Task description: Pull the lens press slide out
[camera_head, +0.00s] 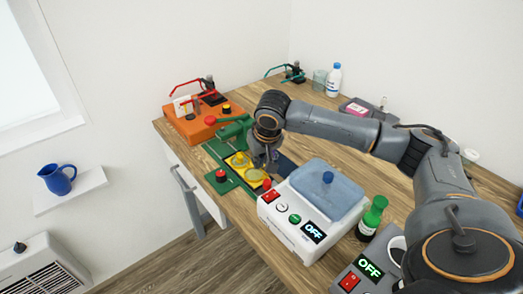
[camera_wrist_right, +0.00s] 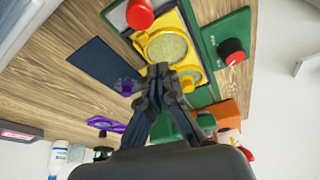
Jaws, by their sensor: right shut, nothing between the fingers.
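The lens press (camera_head: 233,132) is green, with a green base and a black-and-red knob (camera_head: 221,175) on the near side. Its yellow slide (camera_head: 236,160) carries round, clear yellowish lens shapes and has a red ball handle (camera_head: 267,184) at the end away from the press arm. In the wrist view the slide (camera_wrist_right: 186,22) and ball handle (camera_wrist_right: 140,13) show beyond my fingertips. My right gripper (camera_head: 268,165) is shut and empty, above and beside the slide; I cannot tell whether it touches. It partly hides the slide (camera_wrist_right: 159,72). My left gripper is not in view.
A white device (camera_head: 290,228) with a blue lid and an OFF display stands close to the handle's right. An orange box (camera_head: 200,122) stands behind the press. A dark blue mat (camera_wrist_right: 97,62) lies beside the slide.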

